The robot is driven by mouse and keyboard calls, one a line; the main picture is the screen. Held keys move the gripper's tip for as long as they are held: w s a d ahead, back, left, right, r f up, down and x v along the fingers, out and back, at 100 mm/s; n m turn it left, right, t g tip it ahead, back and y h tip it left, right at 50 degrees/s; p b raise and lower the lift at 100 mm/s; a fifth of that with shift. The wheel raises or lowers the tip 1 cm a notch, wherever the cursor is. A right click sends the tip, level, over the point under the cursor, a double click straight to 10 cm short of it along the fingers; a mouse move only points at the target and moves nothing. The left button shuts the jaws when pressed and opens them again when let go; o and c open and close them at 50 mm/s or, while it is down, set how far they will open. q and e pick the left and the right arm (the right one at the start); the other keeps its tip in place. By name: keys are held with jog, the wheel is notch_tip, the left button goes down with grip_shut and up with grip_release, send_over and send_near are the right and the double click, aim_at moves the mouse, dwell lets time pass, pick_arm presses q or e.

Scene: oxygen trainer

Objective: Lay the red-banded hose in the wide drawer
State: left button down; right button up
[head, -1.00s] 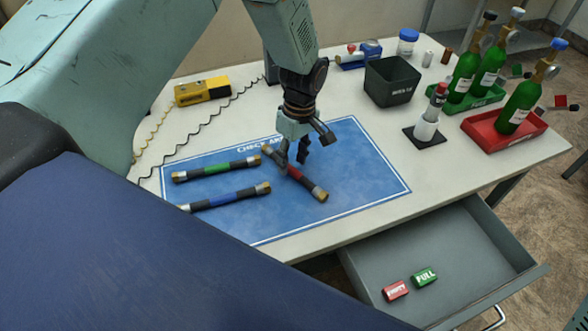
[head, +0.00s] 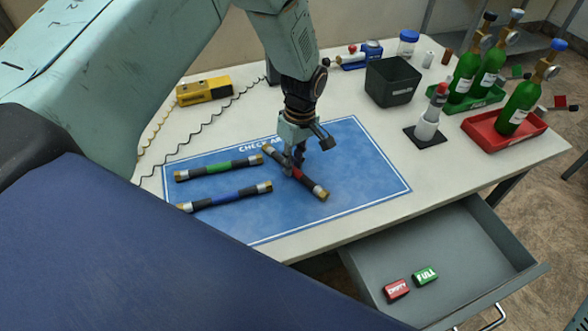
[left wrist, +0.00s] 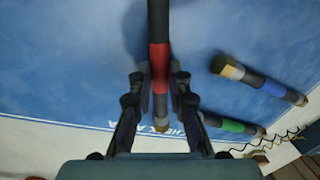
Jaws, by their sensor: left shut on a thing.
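The red-banded hose (head: 310,182) lies slantwise on the blue mat, a short dark tube with brass ends. My left gripper (head: 298,160) is down over its upper part and shut on it. In the left wrist view the hose (left wrist: 158,55) runs between the two fingers of my left gripper (left wrist: 156,90), with the red band at the fingertips. The wide drawer (head: 440,245) is pulled open under the table at the lower right. A red EMPTY tag (head: 397,290) and a green FULL tag (head: 425,276) lie in it. My right gripper is not in view.
A green-banded hose (head: 218,169) and a blue-banded hose (head: 225,196) lie left on the mat (head: 365,180). A dark bin (head: 392,82), a stand with a grey-and-red item (head: 427,125) and green bottles in trays (head: 505,122) stand right. The drawer's back is clear.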

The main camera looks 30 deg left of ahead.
pick_arm(q)
jog(key=shift+w, duration=0.1)
notch_tip(320, 180, up, 10)
jog(key=shift+p, duration=0.35)
dwell(0.3)
